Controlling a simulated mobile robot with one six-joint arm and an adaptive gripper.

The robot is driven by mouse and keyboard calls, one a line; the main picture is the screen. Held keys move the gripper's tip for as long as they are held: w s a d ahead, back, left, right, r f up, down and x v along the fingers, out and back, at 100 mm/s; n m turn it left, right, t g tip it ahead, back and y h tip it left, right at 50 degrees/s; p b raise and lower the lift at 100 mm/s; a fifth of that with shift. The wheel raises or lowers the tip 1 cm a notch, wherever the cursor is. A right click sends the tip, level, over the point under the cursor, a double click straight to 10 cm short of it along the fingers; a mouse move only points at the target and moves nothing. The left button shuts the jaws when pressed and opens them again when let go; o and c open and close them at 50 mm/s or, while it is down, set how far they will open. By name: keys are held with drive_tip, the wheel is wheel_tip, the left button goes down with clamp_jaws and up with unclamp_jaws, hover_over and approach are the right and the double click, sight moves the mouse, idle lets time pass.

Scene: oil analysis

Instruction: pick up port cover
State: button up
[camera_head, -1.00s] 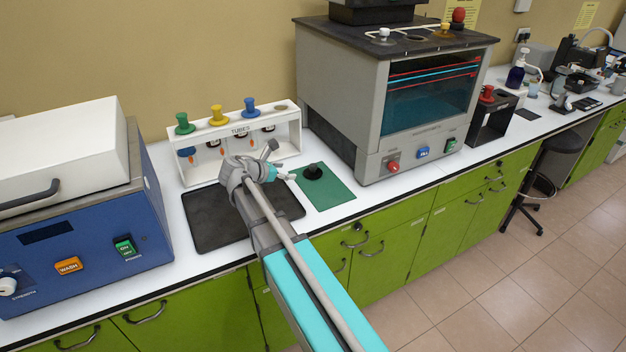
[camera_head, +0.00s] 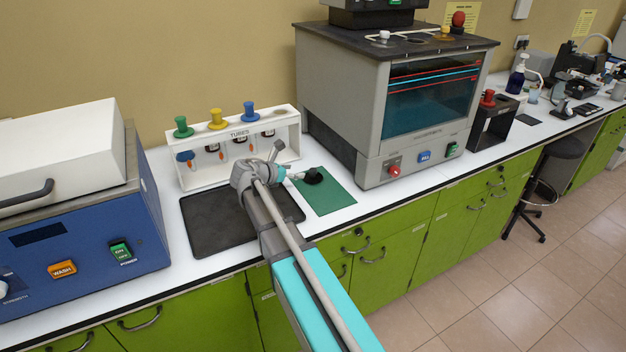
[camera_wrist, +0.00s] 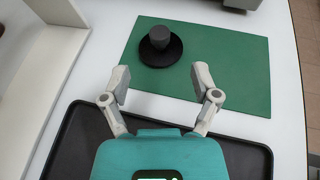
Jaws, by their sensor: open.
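The port cover (camera_wrist: 160,45) is a dark disc with a raised round knob. It sits on a green mat (camera_wrist: 238,78), near the mat's left part in the wrist view. In the head view the port cover (camera_head: 313,177) lies on the green mat (camera_head: 335,196), just right of my gripper (camera_head: 296,176). In the wrist view my gripper (camera_wrist: 160,83) is open and empty. Its two fingers point toward the cover, with the cover just beyond the fingertips and roughly centred between them. In the head view the fingertips are small and partly merge with the cover.
A black tray (camera_head: 205,236) lies beneath my arm. A white tube rack (camera_head: 185,177) with coloured plugs stands behind it. A large grey machine (camera_head: 345,85) stands right of the mat. A blue wash unit (camera_head: 90,240) stands at left. White counter shows around the mat.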

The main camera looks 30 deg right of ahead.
sight(311, 170)
drive_tip(key=shift+b+x, duration=0.65)
drive_tip(key=shift+x, duration=1.55)
drive_tip(key=shift+b+x, duration=1.1)
drive_tip(key=shift+x, duration=1.55)
clamp_jaws()
